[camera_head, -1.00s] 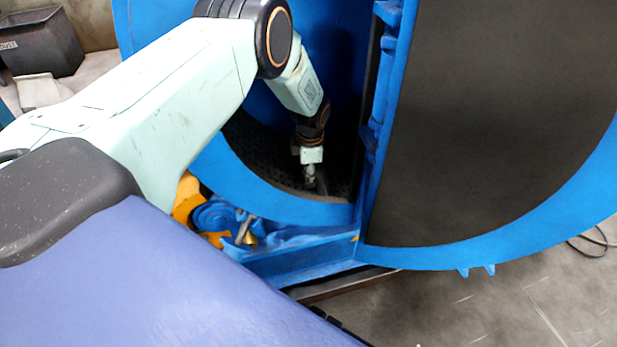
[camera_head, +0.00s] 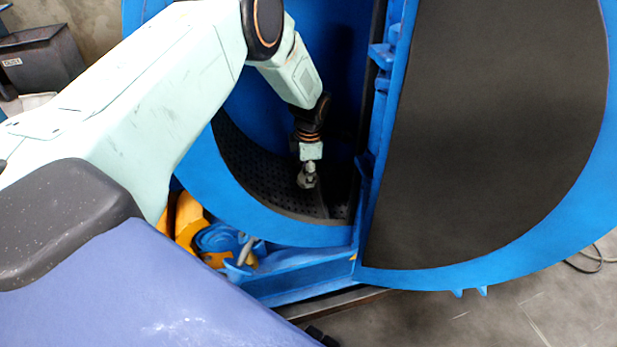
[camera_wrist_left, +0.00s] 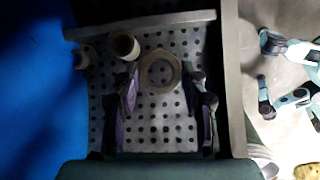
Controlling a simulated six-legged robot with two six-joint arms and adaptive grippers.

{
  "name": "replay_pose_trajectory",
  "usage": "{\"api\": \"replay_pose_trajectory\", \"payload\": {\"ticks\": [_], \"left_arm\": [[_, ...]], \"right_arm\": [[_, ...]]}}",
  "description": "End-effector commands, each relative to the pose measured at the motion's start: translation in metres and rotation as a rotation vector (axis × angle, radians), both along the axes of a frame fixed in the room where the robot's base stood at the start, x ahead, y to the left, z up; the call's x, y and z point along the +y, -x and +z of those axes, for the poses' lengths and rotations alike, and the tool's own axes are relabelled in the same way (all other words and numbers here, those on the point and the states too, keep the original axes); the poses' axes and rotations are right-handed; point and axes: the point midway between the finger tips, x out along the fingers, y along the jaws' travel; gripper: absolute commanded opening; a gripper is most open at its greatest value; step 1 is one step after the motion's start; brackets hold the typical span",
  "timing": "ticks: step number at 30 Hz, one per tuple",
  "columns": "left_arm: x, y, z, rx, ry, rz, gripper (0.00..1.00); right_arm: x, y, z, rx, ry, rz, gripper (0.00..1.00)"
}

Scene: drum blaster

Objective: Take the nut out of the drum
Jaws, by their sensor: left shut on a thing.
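The blue drum (camera_head: 215,190) stands open, with a dark perforated floor inside its lower part. My left arm reaches in through the opening. My left gripper (camera_head: 308,182) is inside the drum, over the perforated floor. In the left wrist view its two dark purple-edged fingers (camera_wrist_left: 162,88) stand on either side of a round grey-brown nut (camera_wrist_left: 146,73), shut on it. The nut's hole faces the camera, with the perforated floor (camera_wrist_left: 158,128) behind it. The nut is too small to make out clearly in the head view. My right gripper is not in view.
Two hollow round parts, one tube-like (camera_wrist_left: 123,46) and one smaller (camera_wrist_left: 81,58), lie left of the nut. The drum's open door (camera_head: 480,130), dark inside with a blue rim, blocks the right. A grey bin (camera_head: 42,60) stands at the back left.

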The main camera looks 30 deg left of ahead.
Motion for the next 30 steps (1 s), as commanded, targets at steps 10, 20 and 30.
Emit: {"api": "replay_pose_trajectory", "payload": {"ticks": [10, 20, 30], "left_arm": [[0.000, 0.000, 0.010, 0.001, 0.001, 0.001, 0.03], [0.001, -0.001, 0.019, 0.000, 0.000, 0.001, 0.03], [0.005, -0.004, 0.043, 0.000, 0.000, 0.001, 0.03]], "right_arm": [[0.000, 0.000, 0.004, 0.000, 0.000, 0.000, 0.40], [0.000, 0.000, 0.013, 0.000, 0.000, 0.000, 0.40], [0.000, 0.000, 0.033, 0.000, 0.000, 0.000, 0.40]]}}
